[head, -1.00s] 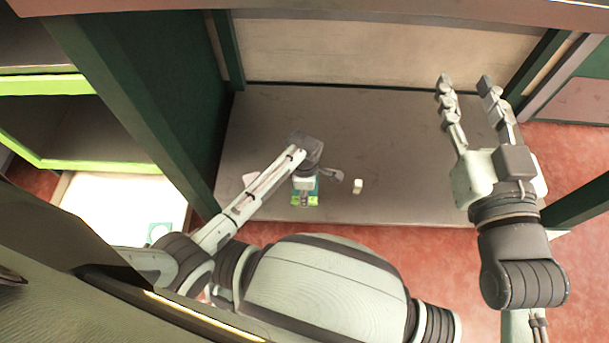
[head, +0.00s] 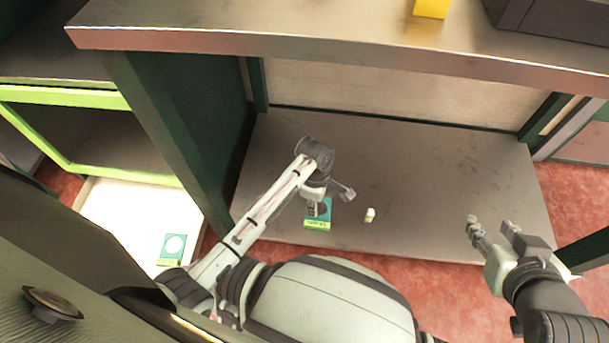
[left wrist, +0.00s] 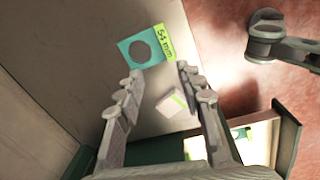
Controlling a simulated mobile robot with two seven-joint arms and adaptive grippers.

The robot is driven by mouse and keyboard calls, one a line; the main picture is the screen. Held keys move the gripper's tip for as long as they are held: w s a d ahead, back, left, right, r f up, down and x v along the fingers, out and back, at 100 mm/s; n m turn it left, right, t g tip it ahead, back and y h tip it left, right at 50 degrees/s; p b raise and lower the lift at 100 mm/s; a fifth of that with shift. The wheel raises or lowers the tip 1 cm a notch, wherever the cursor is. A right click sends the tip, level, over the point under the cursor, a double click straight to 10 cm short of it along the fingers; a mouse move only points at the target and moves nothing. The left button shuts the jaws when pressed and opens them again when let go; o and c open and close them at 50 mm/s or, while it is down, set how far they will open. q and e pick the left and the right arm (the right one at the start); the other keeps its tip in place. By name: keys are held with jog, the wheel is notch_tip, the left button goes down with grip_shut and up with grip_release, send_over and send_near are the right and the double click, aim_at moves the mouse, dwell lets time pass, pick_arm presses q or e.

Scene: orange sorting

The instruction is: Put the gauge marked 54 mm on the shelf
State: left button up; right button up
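The 54 mm gauge is a flat teal plate (left wrist: 140,50) with a round dark hole and a green label reading "54 mm". It lies on the grey lower surface near its front edge, also in the head view (head: 319,214). My left gripper (left wrist: 160,71) is open and empty above the surface, with the gauge just beyond its fingertips. In the head view the left gripper partly covers the gauge. My right gripper (head: 492,222) is open and empty, near the front right of the surface. I cannot tell which level the task calls the shelf.
A white block with a green stripe (left wrist: 178,107) lies near the gauge. A small white piece (head: 370,215) lies right of it. Another teal gauge (head: 173,248) lies on a white surface (head: 120,215) at left. A raised board (head: 300,40) carries a yellow object (head: 431,8). A green post stands left.

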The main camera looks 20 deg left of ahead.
pick_arm(q)
jog(key=s+a+r+m+t, duration=0.2)
jog(key=r+m+t, duration=0.2)
jog(key=r+m, duration=0.7)
jog(key=s+a+r+m+t, duration=0.3)
jog(key=r+m+t, duration=0.1)
jog(key=r+m, duration=0.6)
notch_tip(320, 180, up, 4)
jog(key=shift+f+m+t, duration=0.2)
jog(key=shift+m+t, duration=0.2)
